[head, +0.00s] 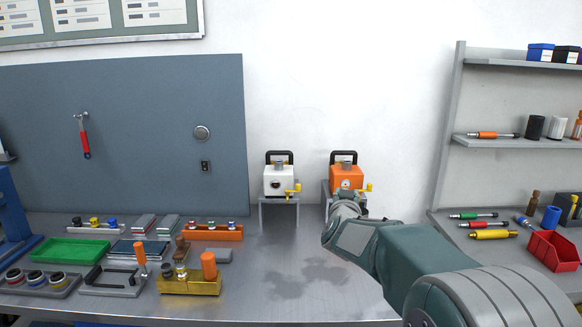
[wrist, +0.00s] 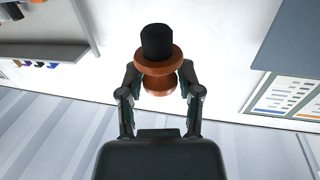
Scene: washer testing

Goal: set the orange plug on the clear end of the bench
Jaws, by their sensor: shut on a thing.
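My gripper (wrist: 158,80) is shut on the orange plug (wrist: 158,88), gripping its copper-orange flanged body between both fingers. A black cylindrical end of the plug points away from my palm. In the head view my arm reaches in from the lower right, and my gripper (head: 346,207) is in front of the orange unit (head: 346,178). The plug cannot be made out there. The bench (head: 275,250) has a clear, bare metal end at its right, and the arm's shadow falls on it.
The bench's left side holds a green tray (head: 70,250), a yellow block (head: 190,287) with upright parts, and an orange rack (head: 212,233). A white unit (head: 278,181) stands at the back beside the orange one. Shelving (head: 450,150) with a red bin (head: 553,251) is at right.

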